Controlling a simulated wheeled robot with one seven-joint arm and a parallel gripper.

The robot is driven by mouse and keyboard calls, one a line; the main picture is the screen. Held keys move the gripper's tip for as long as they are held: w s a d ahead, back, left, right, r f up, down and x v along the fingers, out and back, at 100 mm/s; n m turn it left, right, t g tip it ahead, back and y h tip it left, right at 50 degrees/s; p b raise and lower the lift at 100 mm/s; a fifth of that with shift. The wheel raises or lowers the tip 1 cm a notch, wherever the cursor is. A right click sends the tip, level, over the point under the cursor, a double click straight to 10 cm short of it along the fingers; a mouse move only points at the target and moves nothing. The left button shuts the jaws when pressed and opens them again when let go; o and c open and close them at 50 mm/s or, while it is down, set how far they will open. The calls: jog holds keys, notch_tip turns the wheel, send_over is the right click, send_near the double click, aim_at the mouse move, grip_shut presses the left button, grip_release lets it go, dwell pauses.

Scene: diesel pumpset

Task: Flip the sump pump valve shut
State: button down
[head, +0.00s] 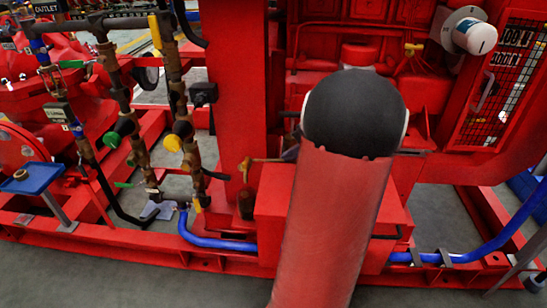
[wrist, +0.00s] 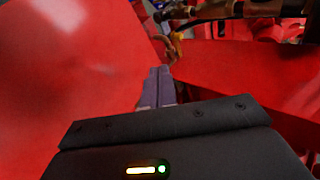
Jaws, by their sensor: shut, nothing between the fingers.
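A small brass valve (head: 246,168) with a thin tan lever pointing right sits low beside the red upright in the head view. I take it for the sump pump valve, though no label on it can be read. A brass-coloured piece (wrist: 174,48), probably the same valve, shows in the wrist view just past my fingertips. My gripper (wrist: 160,74) is shut and empty, its grey-purple fingers pointing at that piece. I cannot tell whether they touch it. In the head view my arm hides most of the gripper.
A red panel (wrist: 70,80) fills the left of the wrist view, close to the fingers. A blue hose (head: 215,241) runs along the red base frame. Grey floor (head: 100,285) is clear in front.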

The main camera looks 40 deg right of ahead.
jog(key=x, duration=0.9)
jog(key=shift+s+a+b, duration=0.1)
jog(key=shift+b, duration=0.3)
jog(key=shift+w+a, duration=0.25)
jog(key=shift+w, duration=0.3)
jog(key=shift+w+a, duration=0.25)
jog(key=shift+w, duration=0.35)
jog(key=shift+w+a, duration=0.3)
jog(key=shift+w, duration=0.4)
